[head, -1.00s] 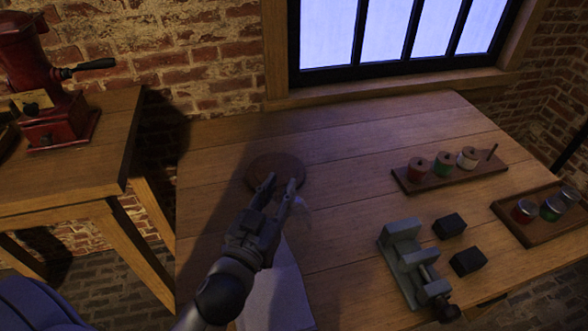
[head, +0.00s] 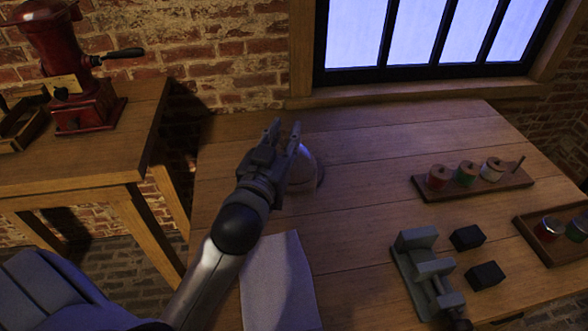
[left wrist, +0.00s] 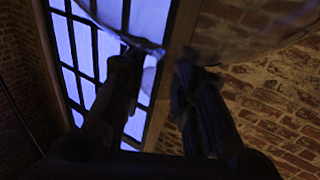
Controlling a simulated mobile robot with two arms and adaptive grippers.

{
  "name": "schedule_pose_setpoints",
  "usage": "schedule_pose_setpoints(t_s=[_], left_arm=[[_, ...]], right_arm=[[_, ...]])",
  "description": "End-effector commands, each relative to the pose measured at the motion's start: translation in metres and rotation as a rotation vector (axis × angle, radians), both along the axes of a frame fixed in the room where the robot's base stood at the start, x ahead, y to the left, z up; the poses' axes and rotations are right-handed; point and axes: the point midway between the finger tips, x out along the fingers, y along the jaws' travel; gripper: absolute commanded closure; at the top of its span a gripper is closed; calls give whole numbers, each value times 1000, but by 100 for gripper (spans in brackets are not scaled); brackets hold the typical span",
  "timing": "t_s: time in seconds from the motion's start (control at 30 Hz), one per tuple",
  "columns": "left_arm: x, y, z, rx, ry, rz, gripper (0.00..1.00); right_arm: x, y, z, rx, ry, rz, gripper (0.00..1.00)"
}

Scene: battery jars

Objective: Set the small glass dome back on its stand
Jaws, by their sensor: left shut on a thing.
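The small glass dome (head: 302,168) shows as a pale, clear curve just right of my left gripper (head: 285,128). That gripper is shut on the dome and partly covers it in the head view. In the left wrist view, curved glass of the dome (left wrist: 230,32) spans the top, by the fingertips (left wrist: 158,62). The dark round wooden stand (head: 320,177) shows only as a rim at the dome's right side; my gripper and the dome hide the rest. I cannot tell whether the dome touches the stand. My right gripper is not in view.
A pale sheet (head: 277,283) lies in front on the table. A grey vise (head: 425,268) and two black blocks (head: 467,237) are to the right. A spool rack (head: 475,184) and a jar tray (head: 550,240) stand farther right. A red grinder (head: 85,100) is on the left table.

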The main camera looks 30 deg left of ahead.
Motion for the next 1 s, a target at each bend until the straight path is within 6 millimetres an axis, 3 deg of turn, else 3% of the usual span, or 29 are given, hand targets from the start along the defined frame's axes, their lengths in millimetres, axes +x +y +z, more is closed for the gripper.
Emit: schedule_pose_setpoints(t_s=[0.03,0.2,0.43,0.57,1.0], left_arm=[[4,6,12,-3,-11,13,100],[13,23,35,-8,-2,40,100],[18,31,48,-11,8,50,100],[30,35,43,-11,11,51,100],[113,51,1,-11,13,51,100]], right_arm=[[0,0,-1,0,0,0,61],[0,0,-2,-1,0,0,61],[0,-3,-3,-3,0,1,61],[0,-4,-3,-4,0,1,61],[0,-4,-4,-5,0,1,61]])
